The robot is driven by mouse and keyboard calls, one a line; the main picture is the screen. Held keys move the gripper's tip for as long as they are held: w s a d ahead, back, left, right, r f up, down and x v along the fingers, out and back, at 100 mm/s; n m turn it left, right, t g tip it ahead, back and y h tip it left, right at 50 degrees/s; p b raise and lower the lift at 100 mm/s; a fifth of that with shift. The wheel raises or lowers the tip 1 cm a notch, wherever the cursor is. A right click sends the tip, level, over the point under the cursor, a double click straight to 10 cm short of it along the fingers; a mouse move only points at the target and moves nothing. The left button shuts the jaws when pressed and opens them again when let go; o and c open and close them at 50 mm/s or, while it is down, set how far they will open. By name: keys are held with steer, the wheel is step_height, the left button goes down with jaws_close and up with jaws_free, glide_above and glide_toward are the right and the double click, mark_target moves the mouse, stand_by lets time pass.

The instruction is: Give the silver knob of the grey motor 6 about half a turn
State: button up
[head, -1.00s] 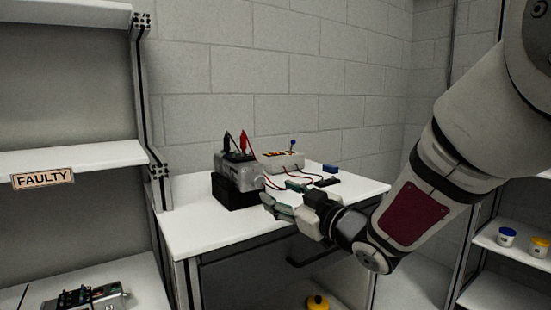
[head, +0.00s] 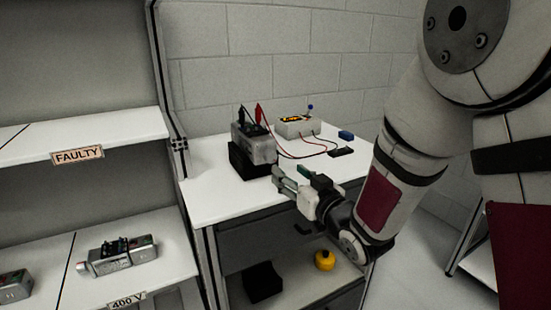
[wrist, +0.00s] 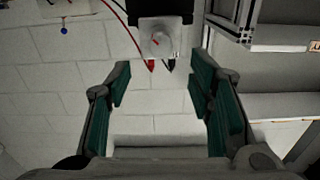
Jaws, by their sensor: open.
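The grey motor (head: 262,150) sits on a black block (head: 247,163) on the white table, with a black and a red clip on its top. Its number is not legible. In the wrist view, which looks upside down, the motor (wrist: 178,20) is at the top, and its round silver knob (wrist: 158,42) with a red mark faces me. My gripper (head: 289,176) is just in front of the motor's knob side. In the wrist view my gripper (wrist: 161,85) is open and empty, its green-padded fingers wide apart. The knob appears beyond the fingertips, between them and apart from both.
A light box (head: 298,127) with a blue-topped lever and wires stands behind the motor, near a blue block (head: 346,135) and a flat black piece (head: 341,152). A yellow object (head: 324,260) lies under the table.

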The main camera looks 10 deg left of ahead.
mark_target(272, 158)
steer(key=x, duration=0.9)
steer(key=shift+w+a, duration=0.15)
steer(key=shift+a, duration=0.05)
jaws_close()
